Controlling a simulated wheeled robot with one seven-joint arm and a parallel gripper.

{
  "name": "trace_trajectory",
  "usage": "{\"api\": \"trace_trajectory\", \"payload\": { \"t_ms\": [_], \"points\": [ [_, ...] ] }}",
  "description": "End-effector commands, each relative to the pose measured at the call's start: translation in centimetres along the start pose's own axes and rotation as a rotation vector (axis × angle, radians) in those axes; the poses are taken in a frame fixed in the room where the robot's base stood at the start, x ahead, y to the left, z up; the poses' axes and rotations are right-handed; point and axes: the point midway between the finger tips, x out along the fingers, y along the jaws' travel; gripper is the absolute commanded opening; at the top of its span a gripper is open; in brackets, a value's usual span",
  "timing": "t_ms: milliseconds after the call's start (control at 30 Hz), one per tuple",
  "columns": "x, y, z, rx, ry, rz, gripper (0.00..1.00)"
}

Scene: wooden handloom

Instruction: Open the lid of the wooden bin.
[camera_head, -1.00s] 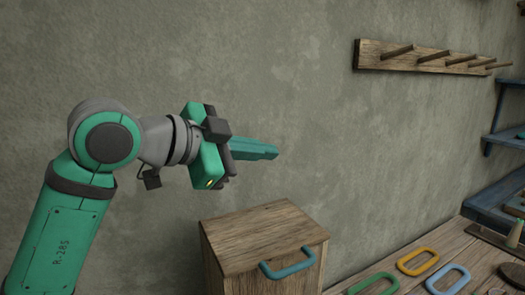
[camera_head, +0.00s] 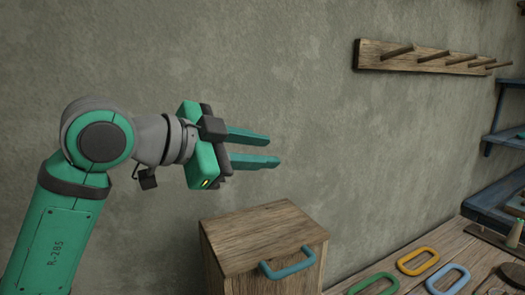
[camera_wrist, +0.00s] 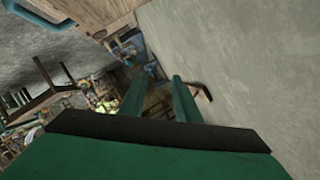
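The wooden bin (camera_head: 240,275) stands at the lower middle of the head view, against the wall. Its flat wooden lid (camera_head: 258,232) is closed. A blue handle (camera_head: 288,264) is fixed at the lid's front edge. My gripper (camera_head: 273,149) is above the bin and apart from it. Its two green fingers are spread, with nothing between them. In the wrist view the fingers (camera_wrist: 162,92) are also apart and empty. A blue handle on a wooden panel shows at the top left of the wrist view, probably the bin's.
A wooden peg rail (camera_head: 430,58) is on the wall at upper right. A wooden bench (camera_head: 400,283) right of the bin holds green, yellow and blue rings. Blue shelves (camera_head: 500,140) stand at the right edge. The space around my gripper is clear.

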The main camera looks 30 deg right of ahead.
Motion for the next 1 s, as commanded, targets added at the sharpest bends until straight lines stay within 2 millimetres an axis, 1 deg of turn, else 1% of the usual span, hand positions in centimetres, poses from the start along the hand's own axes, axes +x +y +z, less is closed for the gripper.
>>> {"api": "trace_trajectory", "payload": {
  "t_ms": [300,500,600,700,967,1000],
  "points": [
    [-5.6,-0.1,0.0,-0.001,0.000,-0.003,0.29],
    [-8.7,0.0,0.1,0.000,-0.001,-0.002,0.29],
    [-9.6,0.0,0.0,0.000,0.000,-0.002,0.29],
    [-10.0,0.0,0.1,0.000,-0.001,0.000,0.29],
    [-10.1,0.0,0.0,0.000,-0.001,0.000,0.29],
    [-10.1,0.0,0.0,0.000,-0.001,0.000,0.25]
  ]
}}
